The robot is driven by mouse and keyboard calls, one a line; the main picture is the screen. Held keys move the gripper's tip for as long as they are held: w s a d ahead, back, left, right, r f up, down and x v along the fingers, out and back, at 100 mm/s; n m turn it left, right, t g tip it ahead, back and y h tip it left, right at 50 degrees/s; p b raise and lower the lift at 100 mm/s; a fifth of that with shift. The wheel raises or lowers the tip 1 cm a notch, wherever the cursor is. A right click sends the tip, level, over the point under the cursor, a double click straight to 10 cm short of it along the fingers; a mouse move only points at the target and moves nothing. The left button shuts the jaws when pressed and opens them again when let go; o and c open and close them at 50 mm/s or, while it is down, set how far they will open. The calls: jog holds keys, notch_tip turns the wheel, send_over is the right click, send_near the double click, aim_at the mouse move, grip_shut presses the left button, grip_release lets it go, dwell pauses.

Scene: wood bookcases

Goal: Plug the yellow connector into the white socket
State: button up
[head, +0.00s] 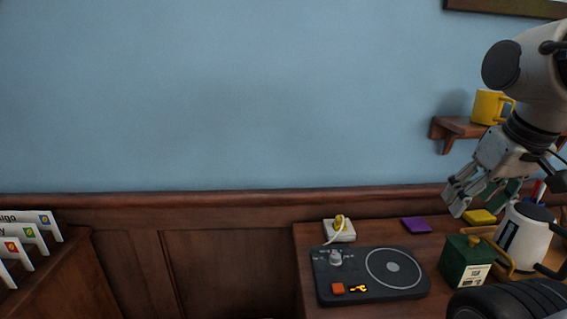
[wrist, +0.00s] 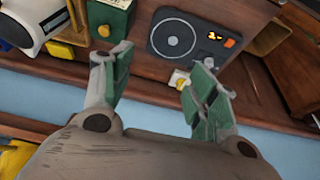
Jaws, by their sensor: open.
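The yellow connector (head: 339,221) stands at the white socket (head: 347,236) at the back left of the desk. A pale cable runs from it to the dark device. I cannot tell whether it is seated in the socket or only resting on it. In the wrist view the white socket (wrist: 178,78) shows small beside the right finger, partly hidden by it. My gripper (head: 462,197) is open and empty, above the right part of the desk, well to the right of the connector. In the wrist view its green-padded fingers (wrist: 158,74) are spread apart.
The dark device (head: 328,287) with a round dial lies in front of the socket. A green box (head: 465,262) and a white kettle (head: 524,236) stand at right, near my gripper. A purple square (head: 416,225) lies right of the socket. A yellow mug (head: 488,107) stands on a wall shelf.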

jog(key=n+g, duration=0.5)
jog(key=n, duration=0.7)
send_over(339, 217)
jog(key=s+d, duration=0.1)
jog(key=s, duration=0.3)
notch_tip(339, 217, down, 18)
jog(key=shift+s+r, duration=0.1)
jog(key=shift+r, duration=0.1)
jog(key=w+n, duration=0.2)
jog(key=w+a+r+n, duration=0.1)
jog(key=shift+w+t, duration=0.3)
jog(key=shift+w, duration=0.05)
jog(key=shift+w+r+n, duration=0.15)
jog(key=shift+w+n, duration=0.05)
jog(key=shift+n, duration=1.1)
jog(key=shift+f, duration=1.35)
